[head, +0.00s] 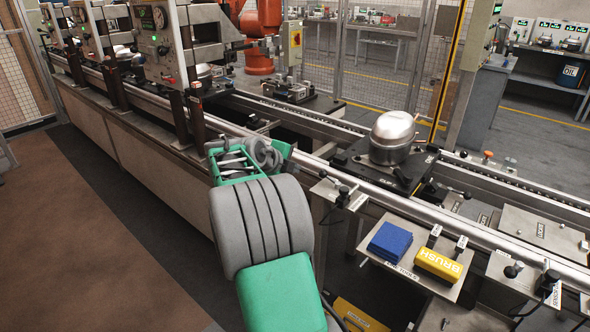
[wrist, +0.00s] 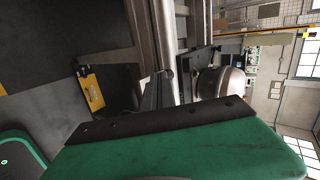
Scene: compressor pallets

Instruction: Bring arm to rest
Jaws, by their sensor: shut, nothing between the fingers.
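My arm shows in the head view as a grey ribbed joint with green covers, reaching up from the bottom centre. My gripper (head: 234,161) is at its far end, beside the front rail of the line and left of the compressor; the arm partly hides it. It is shut and empty. In the wrist view a green housing with a dark edge fills the bottom. The silver domed compressor (head: 393,138) stands upright on a dark pallet (head: 372,172) on the conveyor, apart from my gripper. It also shows turned sideways in the wrist view (wrist: 222,83).
A yellow box (head: 358,315) is below; the conveyor's front rail (head: 325,181) runs past my arm. Machines (head: 165,40) stand along the line at left. The brown floor (head: 90,230) at left is clear.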

